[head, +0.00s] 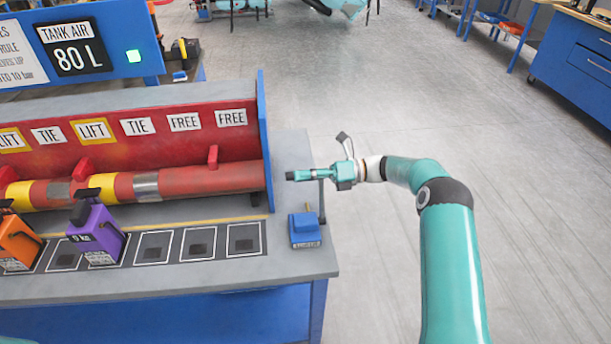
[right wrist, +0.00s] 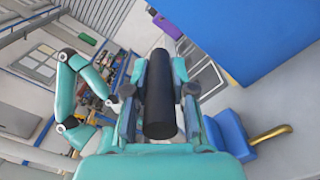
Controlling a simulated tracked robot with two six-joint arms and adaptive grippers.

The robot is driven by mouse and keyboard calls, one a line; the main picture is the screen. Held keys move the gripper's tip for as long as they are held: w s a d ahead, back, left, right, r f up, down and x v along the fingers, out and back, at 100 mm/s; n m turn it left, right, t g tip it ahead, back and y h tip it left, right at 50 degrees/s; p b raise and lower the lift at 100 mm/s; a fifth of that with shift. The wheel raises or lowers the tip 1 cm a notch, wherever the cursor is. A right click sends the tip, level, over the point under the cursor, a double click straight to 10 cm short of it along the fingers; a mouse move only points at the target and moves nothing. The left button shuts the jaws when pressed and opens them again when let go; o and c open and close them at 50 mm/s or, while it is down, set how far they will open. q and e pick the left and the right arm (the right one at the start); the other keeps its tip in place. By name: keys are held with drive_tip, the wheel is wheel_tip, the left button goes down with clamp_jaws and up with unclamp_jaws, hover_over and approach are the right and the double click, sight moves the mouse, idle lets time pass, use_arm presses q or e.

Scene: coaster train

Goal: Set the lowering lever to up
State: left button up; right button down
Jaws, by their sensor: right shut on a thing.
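The lowering lever seems to be the small brass lever (head: 308,208) on a blue box (head: 305,231) at the bench's right end. The lever also shows in the right wrist view (right wrist: 269,134), beside the box (right wrist: 232,134). I cannot tell which position it is set to, and the box's label is too small to read. My right gripper (head: 300,175) is above and behind the box, apart from the lever. It is shut on a black cylinder (right wrist: 159,95), whose dark end points left in the head view. My left gripper is not in view.
A grey bench (head: 318,262) carries a red trough (head: 150,150) with a pipe (head: 215,178) and TIE, LIFT and FREE labels. A purple block (head: 95,232) and an orange block (head: 18,242) stand on marked squares. A blue end plate (head: 264,145) rises left of my gripper. The floor at right is clear.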

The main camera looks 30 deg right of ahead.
drive_tip(key=shift+d+f, duration=0.15)
drive_tip(key=shift+f, duration=0.05)
drive_tip(key=c, duration=1)
unclamp_jaws()
drive_tip(key=shift+o, duration=0.2)
drive_tip(key=shift+r, duration=0.1)
drive_tip(key=v, duration=1.2)
drive_tip(key=shift+s, duration=0.1)
